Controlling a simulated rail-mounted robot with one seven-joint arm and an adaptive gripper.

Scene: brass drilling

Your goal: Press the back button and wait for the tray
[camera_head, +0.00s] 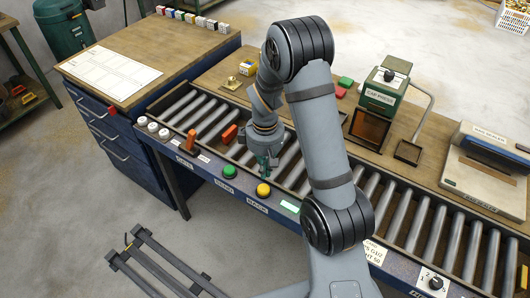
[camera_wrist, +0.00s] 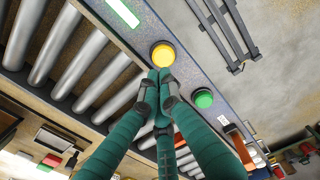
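The back button is a round yellow button (camera_head: 263,190) on the blue front rail of the roller conveyor, above a label that seems to read BACK. It also shows in the wrist view (camera_wrist: 163,54). My gripper (camera_head: 264,172) points down over the conveyor edge, just behind the yellow button. In the wrist view its green fingers (camera_wrist: 159,76) are drawn together with the tips close to the button; nothing shows between them. I cannot tell whether they touch it. I cannot make out a tray on the visible rollers (camera_head: 402,218); my arm hides part of the conveyor.
A green button (camera_head: 230,171) sits left of the yellow one, and an orange gate lever (camera_head: 191,142) farther left. A lit green display (camera_head: 290,206) is to the right. The cap press (camera_head: 384,95) and a grey machine (camera_head: 490,165) stand behind the conveyor. Floor in front is partly clear.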

